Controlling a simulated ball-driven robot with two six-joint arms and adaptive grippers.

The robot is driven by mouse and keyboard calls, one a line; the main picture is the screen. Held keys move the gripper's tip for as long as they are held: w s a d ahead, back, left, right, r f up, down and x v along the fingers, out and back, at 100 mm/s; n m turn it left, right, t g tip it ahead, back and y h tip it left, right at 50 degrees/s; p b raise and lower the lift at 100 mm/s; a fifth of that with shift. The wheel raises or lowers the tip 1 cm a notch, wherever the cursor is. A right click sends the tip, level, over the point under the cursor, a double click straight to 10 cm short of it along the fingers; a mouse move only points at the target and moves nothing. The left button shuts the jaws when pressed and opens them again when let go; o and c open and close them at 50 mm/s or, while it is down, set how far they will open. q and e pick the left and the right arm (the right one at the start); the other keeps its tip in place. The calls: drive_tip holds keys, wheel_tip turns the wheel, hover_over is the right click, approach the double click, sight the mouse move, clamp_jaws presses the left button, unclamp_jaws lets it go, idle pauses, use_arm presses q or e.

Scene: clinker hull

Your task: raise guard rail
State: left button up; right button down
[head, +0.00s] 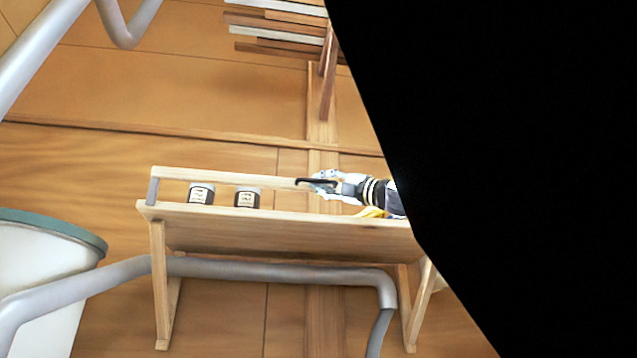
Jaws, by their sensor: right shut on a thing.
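The guard rail (229,178) is a light wooden bar in the head view. My right gripper (305,182) comes in from the right and is shut on the rail near the rail's right part. The rail's right end is hidden by my gripper and arm. My left gripper is not in view.
A yellow object (372,212) lies on the shelf under my right wrist, partly hidden. A grey pipe (270,271) runs below the shelf. A white bin with a green rim (50,222) stands at left. Wooden slats (275,30) hang at top. A black area covers the right.

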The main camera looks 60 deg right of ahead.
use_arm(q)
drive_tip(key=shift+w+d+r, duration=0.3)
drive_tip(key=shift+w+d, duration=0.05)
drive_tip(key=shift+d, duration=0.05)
use_arm(e)
drive_tip(key=shift+w+d+r+m, duration=0.4)
drive_tip(key=shift+d+r, duration=0.15)
drive_tip(key=shift+r, duration=0.05)
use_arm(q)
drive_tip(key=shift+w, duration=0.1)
use_arm(e)
drive_tip(key=c, duration=1.4)
unclamp_jaws()
drive_tip(key=shift+s+a, duration=0.1)
drive_tip(key=shift+r+g, duration=0.15)
drive_tip(key=shift+g, duration=0.15)
